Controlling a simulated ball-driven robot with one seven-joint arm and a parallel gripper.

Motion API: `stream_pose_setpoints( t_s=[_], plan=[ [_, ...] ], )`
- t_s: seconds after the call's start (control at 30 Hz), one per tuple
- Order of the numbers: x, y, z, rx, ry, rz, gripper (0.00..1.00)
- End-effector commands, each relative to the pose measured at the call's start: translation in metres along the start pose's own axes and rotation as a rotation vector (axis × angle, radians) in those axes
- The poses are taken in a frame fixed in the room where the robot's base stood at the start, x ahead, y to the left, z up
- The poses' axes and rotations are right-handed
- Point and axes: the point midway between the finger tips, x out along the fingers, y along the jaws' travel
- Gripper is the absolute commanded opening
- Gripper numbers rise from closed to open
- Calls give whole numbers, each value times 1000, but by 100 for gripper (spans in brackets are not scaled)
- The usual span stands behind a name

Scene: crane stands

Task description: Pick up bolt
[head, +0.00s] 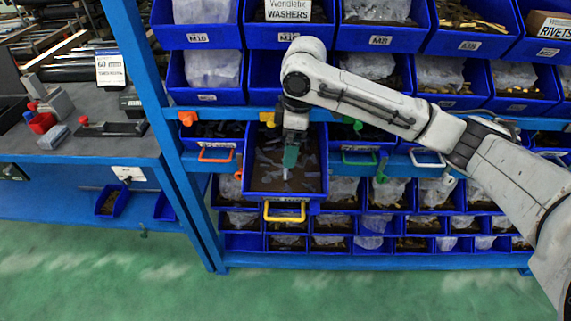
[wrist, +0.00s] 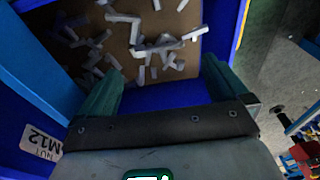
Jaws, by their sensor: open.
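Several grey bolts (wrist: 160,48) lie scattered on the brown floor of a blue drawer (wrist: 165,97). In the head view the drawer (head: 249,165) is pulled out from the rack and the bolts (head: 308,162) look small and dark inside it. My gripper (wrist: 163,68) has its two green fingers spread apart with no bolt between them. In the head view my gripper (head: 289,158) points down over the drawer, and its green fingers cover part of the bolts. I cannot tell exactly how high the fingertips are above them.
A yellow handle (head: 284,212) sits on the drawer's front. Blue bins (head: 210,75) fill the shelves above, and smaller bins (head: 335,243) stand below. A blue post (head: 150,90) rises left of the drawer. A workbench (head: 75,140) stands farther left. Green floor (head: 110,275) is clear in front.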

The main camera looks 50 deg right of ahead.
Motion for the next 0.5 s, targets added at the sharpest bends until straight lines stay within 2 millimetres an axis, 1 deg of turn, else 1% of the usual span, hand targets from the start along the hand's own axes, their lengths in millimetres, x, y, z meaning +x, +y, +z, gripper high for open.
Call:
stream_pose_setpoints(
  t_s=[0.03, 0.27, 0.5],
  plan=[
    [6, 0, 0, 1, 0, 0, 100],
    [21, 0, 0, 0, 0, 0, 100],
    [55, 0, 1, 2, -1, 0, 100]
  ],
)
